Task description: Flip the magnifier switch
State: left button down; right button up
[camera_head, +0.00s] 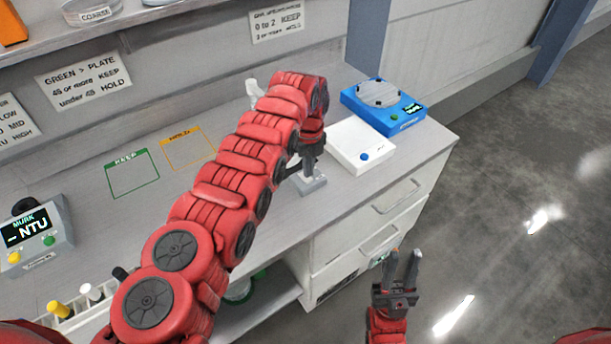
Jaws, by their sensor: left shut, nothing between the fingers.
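I cannot make out the magnifier or its switch for certain. A white flat box with a blue button (360,146) sits at the right part of the bench. A small grey block (309,184) stands at the bench's front edge, and a pale upright piece (253,88) shows behind my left arm. My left gripper (302,172) points down just left of the white box, close to the grey block; its fingertips are partly hidden. It is shut and empty. My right gripper (403,266) is open and empty, in front of the drawers, below the bench top.
A turbidity meter (37,238) is at the left. Green (132,174) and orange (188,148) marked squares lie on the bench. My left arm hides much of the middle.

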pick_arm(q)
jog(key=shift+f+b, duration=0.8)
jog(key=shift+f, duration=0.05)
dwell(0.3)
jog(key=shift+r+p, duration=0.35)
jog(key=shift+r, duration=0.85)
notch_tip(320, 180, up, 2)
jog(key=shift+r, duration=1.4)
